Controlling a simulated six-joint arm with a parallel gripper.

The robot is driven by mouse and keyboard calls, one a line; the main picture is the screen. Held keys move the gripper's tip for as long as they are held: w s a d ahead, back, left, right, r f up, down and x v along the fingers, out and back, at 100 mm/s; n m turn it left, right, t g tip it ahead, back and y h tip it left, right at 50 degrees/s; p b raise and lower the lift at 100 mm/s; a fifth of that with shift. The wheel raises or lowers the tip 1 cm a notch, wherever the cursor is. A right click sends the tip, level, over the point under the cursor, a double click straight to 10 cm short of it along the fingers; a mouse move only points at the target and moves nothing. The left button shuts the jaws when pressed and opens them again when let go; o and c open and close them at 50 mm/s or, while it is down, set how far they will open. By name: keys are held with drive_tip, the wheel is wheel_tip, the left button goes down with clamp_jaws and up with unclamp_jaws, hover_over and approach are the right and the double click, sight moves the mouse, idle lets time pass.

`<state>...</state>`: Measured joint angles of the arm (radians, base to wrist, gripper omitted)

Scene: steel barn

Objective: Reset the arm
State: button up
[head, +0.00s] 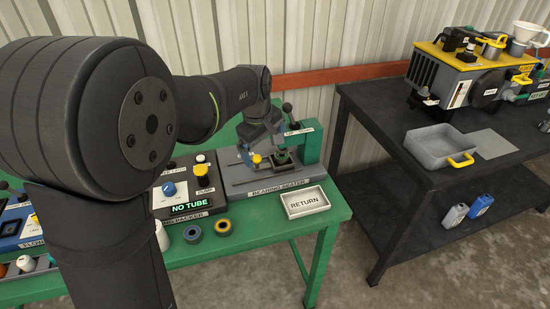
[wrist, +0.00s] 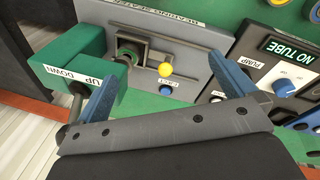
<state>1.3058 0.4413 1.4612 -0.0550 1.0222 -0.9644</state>
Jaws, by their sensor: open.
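My arm reaches from the left foreground across the green bench to the bearing seater (head: 262,183). My gripper (head: 262,135) is over that machine, partly hidden by my own wrist and the machine's parts in the head view. In the wrist view my gripper (wrist: 168,78) has its two blue-grey fingers wide apart, with nothing held between them. The yellow knob (wrist: 165,69) of the seater and its EJECT label show between the fingers. The green UP/DOWN head (wrist: 70,75) is close to the left finger; I cannot tell whether they touch.
The NO TUBE packer (head: 187,195) stands left of the seater, near the right finger in the wrist view. The RETURN tray (head: 305,203) and two rings (head: 223,227) sit at the bench front. A black table (head: 385,110) holds a machine and a grey tray (head: 435,150).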

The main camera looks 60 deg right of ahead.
wheel_tip(320, 180, up, 11)
drive_tip(key=m+h, duration=0.2)
drive_tip(key=m, duration=0.4)
drive_tip(key=x, duration=1)
drive_tip(key=shift+t, duration=0.4)
drive_tip(key=shift+s+a, duration=0.1)
drive_tip(key=shift+s, duration=0.05)
drive_tip(key=v, duration=1)
wheel_tip(320, 180, up, 12)
drive_tip(key=w+n+g+h, duration=0.2)
drive_tip(key=w+n, duration=0.1)
drive_tip(key=n, duration=0.4)
drive_tip(key=x, duration=1)
drive_tip(key=shift+s+d+r, duration=0.2)
drive_tip(key=shift+s+d, duration=0.05)
drive_tip(key=shift+s, duration=0.1)
